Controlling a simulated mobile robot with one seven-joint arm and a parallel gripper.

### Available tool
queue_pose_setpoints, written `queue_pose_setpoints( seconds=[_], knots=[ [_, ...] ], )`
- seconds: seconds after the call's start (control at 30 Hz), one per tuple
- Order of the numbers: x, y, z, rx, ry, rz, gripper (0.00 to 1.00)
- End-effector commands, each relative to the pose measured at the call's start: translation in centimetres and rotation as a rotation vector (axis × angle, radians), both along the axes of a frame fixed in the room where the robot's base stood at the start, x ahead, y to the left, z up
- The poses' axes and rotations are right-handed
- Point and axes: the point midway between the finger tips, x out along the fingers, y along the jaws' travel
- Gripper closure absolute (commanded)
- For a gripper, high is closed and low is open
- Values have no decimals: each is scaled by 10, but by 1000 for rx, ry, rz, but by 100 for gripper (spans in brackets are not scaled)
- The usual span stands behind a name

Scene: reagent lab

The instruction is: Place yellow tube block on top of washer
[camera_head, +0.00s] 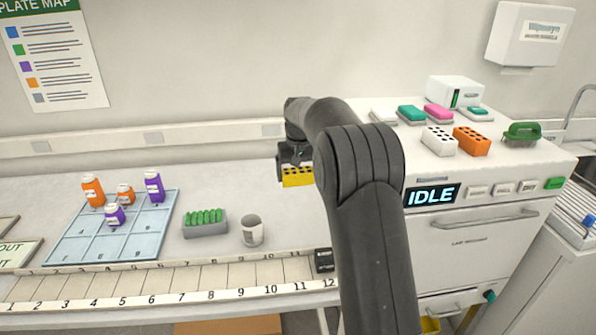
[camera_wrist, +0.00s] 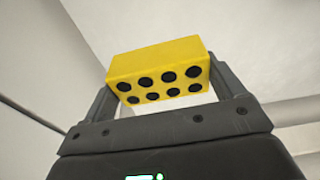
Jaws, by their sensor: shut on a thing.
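The yellow tube block (camera_head: 298,177) is a small box with dark round holes. My gripper (camera_head: 295,160) is shut on it and holds it up above the bench, left of the washer, in the head view. In the wrist view the yellow tube block (camera_wrist: 155,68) sits between both fingers of my gripper (camera_wrist: 165,90), its holed face showing. The washer (camera_head: 470,240) is the white machine at the right with an "IDLE" display. My arm hides its left part.
On the washer top stand a white block (camera_head: 439,141), an orange block (camera_head: 472,141), a green brush-like item (camera_head: 521,134), several coloured boxes and a white unit (camera_head: 455,92). On the bench are a grey rack with green tubes (camera_head: 205,222), a cup (camera_head: 252,231) and a blue tray (camera_head: 80,240).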

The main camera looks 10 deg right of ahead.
Motion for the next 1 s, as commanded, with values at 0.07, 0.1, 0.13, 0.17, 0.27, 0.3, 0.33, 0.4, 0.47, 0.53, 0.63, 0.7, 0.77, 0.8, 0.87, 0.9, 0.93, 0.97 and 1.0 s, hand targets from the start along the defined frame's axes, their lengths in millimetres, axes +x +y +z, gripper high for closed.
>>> queue_pose_setpoints(
  seconds=[0.07,0.1,0.13,0.17,0.27,0.3,0.33,0.4,0.47,0.53,0.63,0.7,0.77,0.8,0.87,0.9,0.93,0.97,1.0],
  knots=[
    [-2,-4,3,0,-1,0,39],
    [-2,-5,4,0,-1,0,39],
    [-2,-5,5,0,-1,0,39],
    [-2,-7,6,0,-1,0,39],
    [0,-17,17,-1,-4,-1,39],
    [2,-24,25,-1,-5,-1,39],
    [3,-31,32,0,-6,-1,39],
    [5,-50,54,0,-8,7,39],
    [6,-70,77,-1,-9,18,39],
    [4,-94,107,-1,-9,38,39],
    [-4,-131,148,-1,-9,100,39],
    [-15,-155,169,0,-7,180,39],
    [-25,-171,180,-1,-4,253,39],
    [-31,-180,185,1,-2,303,39],
    [-41,-194,191,1,-2,377,39],
    [-48,-203,195,1,-2,427,39],
    [-53,-209,198,2,-3,465,39],
    [-58,-215,200,1,-2,503,39],
    [-66,-224,203,1,-1,553,39]
  ],
)
